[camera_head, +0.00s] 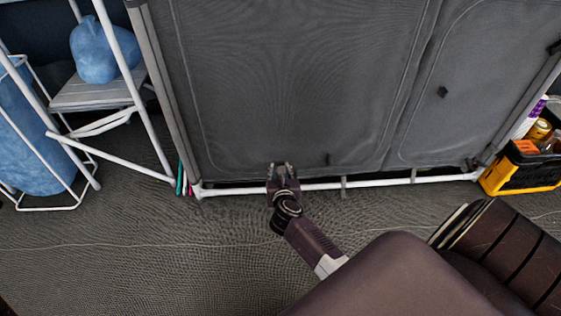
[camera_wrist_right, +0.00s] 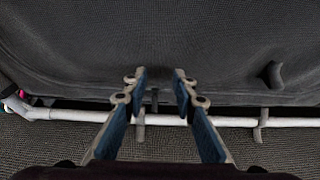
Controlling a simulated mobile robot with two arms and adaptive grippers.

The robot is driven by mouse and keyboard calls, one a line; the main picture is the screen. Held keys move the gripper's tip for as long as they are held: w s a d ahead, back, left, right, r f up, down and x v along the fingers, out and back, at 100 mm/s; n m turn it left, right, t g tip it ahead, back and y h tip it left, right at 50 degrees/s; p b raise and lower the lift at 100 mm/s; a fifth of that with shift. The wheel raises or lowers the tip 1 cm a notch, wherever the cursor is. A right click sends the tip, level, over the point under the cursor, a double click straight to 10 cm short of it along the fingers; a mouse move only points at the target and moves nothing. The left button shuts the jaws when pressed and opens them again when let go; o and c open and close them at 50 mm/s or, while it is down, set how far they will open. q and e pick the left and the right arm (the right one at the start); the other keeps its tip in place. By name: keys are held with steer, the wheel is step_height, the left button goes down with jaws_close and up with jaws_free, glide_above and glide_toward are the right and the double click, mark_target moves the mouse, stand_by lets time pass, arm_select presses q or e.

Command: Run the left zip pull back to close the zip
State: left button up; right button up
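The dark grey fabric front (camera_head: 300,70) has two panels outlined by curved seams. A small dark tab (camera_head: 327,159), perhaps a zip pull, hangs near the left panel's bottom edge; it seems to be the dark tab (camera_wrist_right: 272,73) right of the fingers in the wrist view. Another dark tab (camera_head: 442,92) is on the right panel. My right gripper (camera_head: 281,168) is at the fabric's lower edge, left of the first tab. In the wrist view its fingers (camera_wrist_right: 160,78) are apart, with no tab clearly held between them. My left gripper is not in view.
A white rail (camera_head: 380,184) runs under the fabric, with short straps on it. A white-framed shelf (camera_head: 95,92) with a blue bag (camera_head: 100,50) stands at left. A yellow and black crate (camera_head: 515,174) stands at right. The carpet (camera_head: 120,250) in front is clear at left.

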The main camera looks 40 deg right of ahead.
steer(key=shift+r, duration=2.05)
